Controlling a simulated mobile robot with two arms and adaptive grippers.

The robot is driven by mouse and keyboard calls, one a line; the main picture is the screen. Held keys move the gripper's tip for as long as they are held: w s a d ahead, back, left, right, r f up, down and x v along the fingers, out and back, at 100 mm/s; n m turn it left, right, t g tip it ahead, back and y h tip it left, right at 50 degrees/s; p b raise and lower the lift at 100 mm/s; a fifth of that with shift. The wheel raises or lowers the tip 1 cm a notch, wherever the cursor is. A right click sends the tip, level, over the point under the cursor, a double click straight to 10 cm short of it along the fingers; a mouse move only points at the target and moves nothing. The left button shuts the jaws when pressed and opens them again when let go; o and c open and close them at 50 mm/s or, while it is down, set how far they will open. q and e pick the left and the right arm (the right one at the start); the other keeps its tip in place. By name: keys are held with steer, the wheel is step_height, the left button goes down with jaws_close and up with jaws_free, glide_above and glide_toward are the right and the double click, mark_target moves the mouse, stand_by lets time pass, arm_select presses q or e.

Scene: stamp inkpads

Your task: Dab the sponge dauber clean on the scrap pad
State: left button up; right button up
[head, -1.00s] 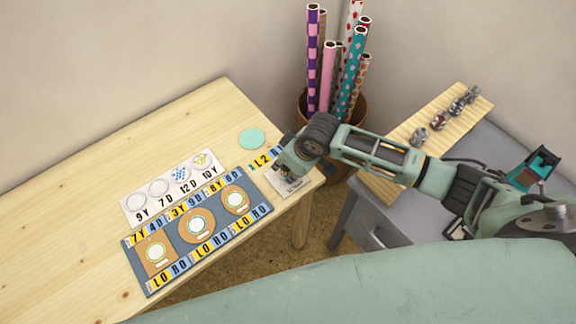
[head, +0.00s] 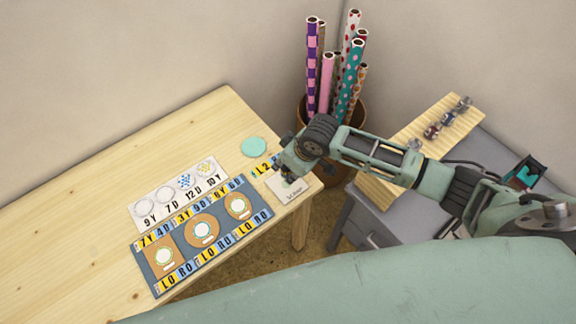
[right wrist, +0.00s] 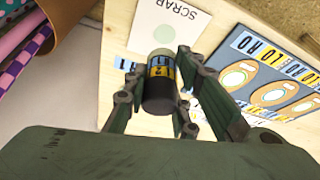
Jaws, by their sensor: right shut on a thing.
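The scrap pad (head: 297,190) is a white square sheet at the table's right corner. It also shows in the right wrist view (right wrist: 188,32), with the word SCRAP and a pale green round mark. My right gripper (head: 288,177) is over the pad's back left part in the head view. In the right wrist view its fingers (right wrist: 158,75) are shut on the sponge dauber (right wrist: 160,88), a dark cylinder with a yellow and blue label. The dauber's far end is at the pad's edge in that view; I cannot tell whether it touches. My left gripper is not in view.
A blue mat (head: 221,252) with several inkpads and labels lies left of the pad. A white card (head: 152,209) with dotted circles lies behind it. A mint disc (head: 254,147) lies behind the pad. A bin of rolls (head: 325,110) stands beyond the table corner.

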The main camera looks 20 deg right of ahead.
mark_target(288, 175)
steer(key=shift+f, duration=0.15)
steer(key=shift+f+b, duration=1)
steer(key=shift+f, duration=1.05)
steer(key=shift+f+b, duration=0.3)
steer(key=shift+f, duration=0.3)
steer(key=shift+f+p, duration=0.1)
steer(key=shift+p, duration=0.2)
stand_by(0.8)
steer(key=shift+r+p, duration=0.7)
steer(key=shift+p, duration=0.15)
step_height(288, 175, up, 5)
steer(key=p, duration=0.5)
steer(key=shift+f, duration=0.3)
